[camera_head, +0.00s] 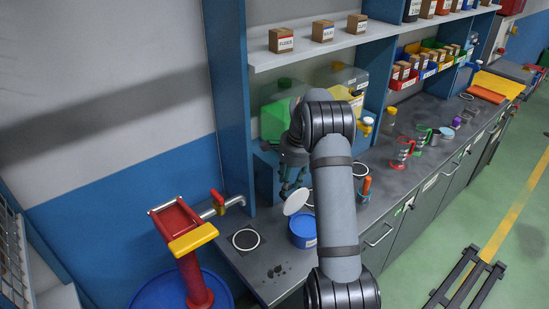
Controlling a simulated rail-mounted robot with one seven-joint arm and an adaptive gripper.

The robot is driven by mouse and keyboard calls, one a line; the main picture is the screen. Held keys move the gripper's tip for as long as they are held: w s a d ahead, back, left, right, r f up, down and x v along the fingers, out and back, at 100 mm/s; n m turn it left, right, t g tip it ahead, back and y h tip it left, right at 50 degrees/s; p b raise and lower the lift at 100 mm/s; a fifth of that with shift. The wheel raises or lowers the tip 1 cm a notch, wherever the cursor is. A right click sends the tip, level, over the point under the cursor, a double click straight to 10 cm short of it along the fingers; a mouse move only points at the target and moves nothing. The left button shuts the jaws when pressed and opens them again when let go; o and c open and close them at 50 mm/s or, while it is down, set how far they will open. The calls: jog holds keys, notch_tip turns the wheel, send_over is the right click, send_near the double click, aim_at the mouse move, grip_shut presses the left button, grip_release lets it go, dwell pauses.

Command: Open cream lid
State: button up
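A round cream lid (296,201) is tilted up at the left rim of a blue tub (302,236), low in the middle of the head view. The tub stands on the dark worktop. My gripper (291,190) points down just above and behind the lid. Its two dark fingers look apart, with nothing seen between them. Whether a fingertip touches the lid cannot be told. My arm hides part of the worktop to the right of the tub.
A red stand with a yellow-edged top (183,232) is at the left, near a pipe with a red-handled tap (218,199). A green container (274,121) stands behind my gripper. An orange-handled tool (366,186) and red-green mugs (402,153) are to the right.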

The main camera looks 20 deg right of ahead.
jog(key=w+a+r+p, duration=0.2)
jog(key=w+r+p, duration=0.3)
jog(key=p, duration=0.3)
jog(key=shift+w+a, duration=0.3)
jog(key=shift+w, duration=0.55)
notch_tip(320, 180, up, 8)
jog(key=s+d, duration=0.2)
jog(key=shift+d+f, duration=0.15)
jog(key=shift+f, duration=0.05)
dwell(0.5)
jog(key=shift+s, duration=0.1)
jog(key=shift+c, duration=0.5)
